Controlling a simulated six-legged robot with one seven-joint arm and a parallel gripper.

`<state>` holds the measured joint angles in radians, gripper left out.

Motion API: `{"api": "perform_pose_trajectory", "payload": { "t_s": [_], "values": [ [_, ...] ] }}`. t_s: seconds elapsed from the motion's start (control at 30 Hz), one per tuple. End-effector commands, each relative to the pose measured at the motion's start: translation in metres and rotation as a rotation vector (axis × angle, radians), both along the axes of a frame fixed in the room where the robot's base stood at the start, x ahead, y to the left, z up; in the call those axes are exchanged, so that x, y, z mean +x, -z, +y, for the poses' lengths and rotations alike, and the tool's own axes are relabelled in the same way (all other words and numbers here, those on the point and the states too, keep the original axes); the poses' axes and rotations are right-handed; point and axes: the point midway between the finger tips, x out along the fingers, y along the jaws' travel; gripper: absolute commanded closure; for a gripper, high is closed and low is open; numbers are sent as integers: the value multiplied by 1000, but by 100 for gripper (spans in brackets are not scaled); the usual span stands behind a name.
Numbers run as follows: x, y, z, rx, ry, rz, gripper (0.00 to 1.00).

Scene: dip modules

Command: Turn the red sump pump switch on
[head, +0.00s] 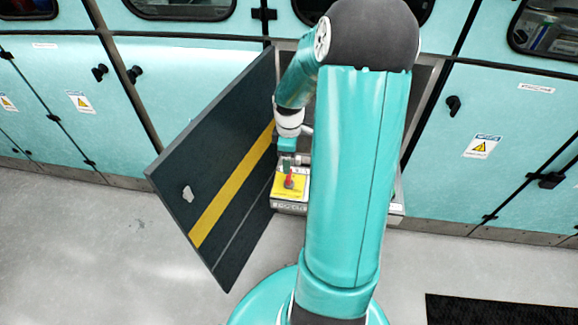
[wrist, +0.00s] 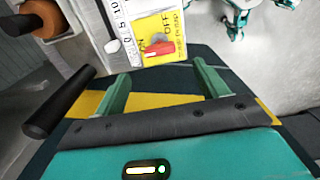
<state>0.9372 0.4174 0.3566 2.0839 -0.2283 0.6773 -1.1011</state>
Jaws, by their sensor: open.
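The red sump pump switch (wrist: 167,53) sits on a yellow plate (wrist: 150,27) with ON and OFF lettering in the wrist view. Its red handle lies roughly across the picture; I cannot tell which setting it is at. In the head view the red switch (head: 289,178) stands on its yellow plate inside the opened cabinet. My gripper (wrist: 162,84) is open, its two green fingers wide apart and empty. The switch appears just beyond and between the fingertips in the wrist view, with no contact visible. My arm hides part of the cabinet in the head view.
A dark cabinet door (head: 215,170) with a yellow stripe stands open to the left of my arm. Closed teal cabinets (head: 190,80) line the wall. A white panel with a scale (wrist: 118,20) is beside the plate. The grey floor (head: 90,240) in front is mostly clear.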

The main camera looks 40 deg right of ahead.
Motion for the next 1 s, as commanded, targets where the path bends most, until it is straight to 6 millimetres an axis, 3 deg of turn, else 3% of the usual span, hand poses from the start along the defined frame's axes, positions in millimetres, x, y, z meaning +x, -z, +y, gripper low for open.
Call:
{"api": "perform_pose_trajectory", "payload": {
  "t_s": [0.1,0.3,1.0],
  "values": [
    [0,-26,-1,-4,1,-3,27],
    [0,-50,0,-1,0,0,27],
    [1,-58,3,-7,4,-1,27]
  ]
}}
